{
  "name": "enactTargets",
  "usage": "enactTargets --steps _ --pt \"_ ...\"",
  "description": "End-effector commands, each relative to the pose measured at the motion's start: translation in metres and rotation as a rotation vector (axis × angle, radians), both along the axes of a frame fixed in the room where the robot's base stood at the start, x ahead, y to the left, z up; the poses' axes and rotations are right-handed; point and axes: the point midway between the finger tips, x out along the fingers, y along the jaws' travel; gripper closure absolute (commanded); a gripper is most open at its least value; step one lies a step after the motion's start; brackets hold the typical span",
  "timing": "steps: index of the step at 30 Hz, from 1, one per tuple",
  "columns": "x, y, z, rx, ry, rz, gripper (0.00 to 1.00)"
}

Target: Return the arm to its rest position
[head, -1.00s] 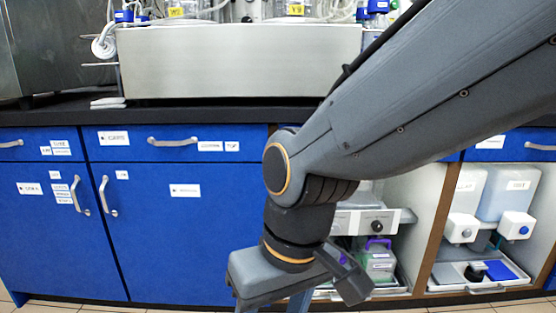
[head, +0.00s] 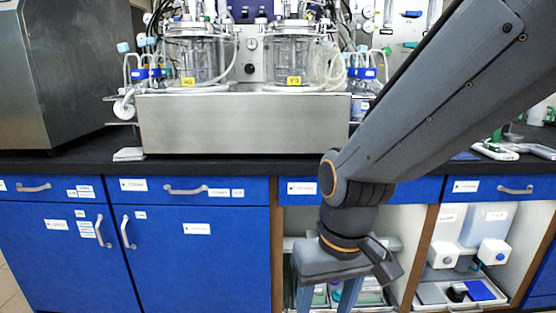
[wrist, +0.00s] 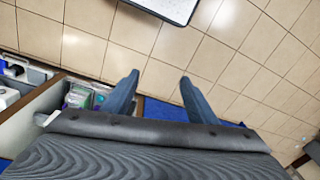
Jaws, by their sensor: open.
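My arm reaches down from the upper right in the head view, in front of the bench. My gripper (head: 328,296) hangs at its end, pointing down, before the open shelf bay under the counter. In the wrist view my gripper (wrist: 156,92) shows two blue-grey fingers spread apart, with nothing between them but tiled floor and a strip of blue cabinet. The fingertips are cut off at the bottom of the head view.
The black counter (head: 80,165) carries a steel bioreactor unit (head: 240,125) with two glass vessels. Blue cabinets (head: 190,260) stand below. Open bays at right hold bottles and trays (head: 432,293). The wrist view shows tiled floor (wrist: 230,60) and a pale-topped object (wrist: 170,8).

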Motion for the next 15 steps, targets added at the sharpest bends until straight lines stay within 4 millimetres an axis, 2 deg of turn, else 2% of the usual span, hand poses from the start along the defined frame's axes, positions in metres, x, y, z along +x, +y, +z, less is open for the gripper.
enactTargets --steps 1,15 --pt "-0.002 -0.008 0.017 -0.006 0.003 -0.020 0.47" --pt "-0.012 -0.076 0.098 -0.052 0.023 -0.179 0.47"
